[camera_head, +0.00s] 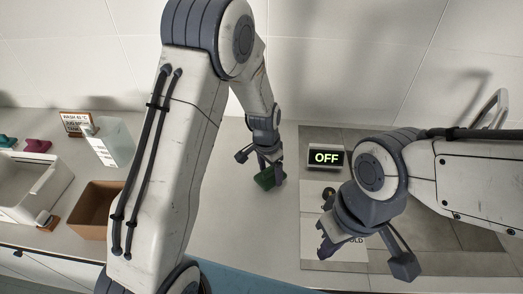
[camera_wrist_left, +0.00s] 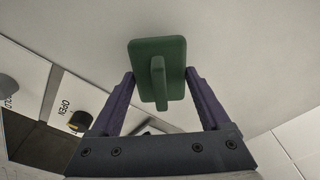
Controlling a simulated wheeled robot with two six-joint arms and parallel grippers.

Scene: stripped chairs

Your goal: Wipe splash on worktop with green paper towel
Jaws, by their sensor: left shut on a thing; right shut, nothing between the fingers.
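The green paper towel (camera_head: 267,181) shows as a green block with a raised grip, over the middle of the worktop (camera_head: 232,222). My left gripper (camera_head: 270,170) is shut on it. In the left wrist view the towel (camera_wrist_left: 175,55) sits between the fingertips of my left gripper (camera_wrist_left: 163,88). Whether the towel touches the worktop is hard to tell. My right gripper (camera_head: 326,246) is shut and empty, low over the panel area at the right. I cannot make out a splash; my left arm hides part of the worktop.
An open brown box (camera_head: 92,204), a clear container (camera_head: 110,143), a small sign (camera_head: 74,123) and a white tray (camera_head: 30,185) stand at the left. A display reading OFF (camera_head: 326,157) stands right of the towel. A knob (camera_wrist_left: 79,121) shows beside an OPEN label.

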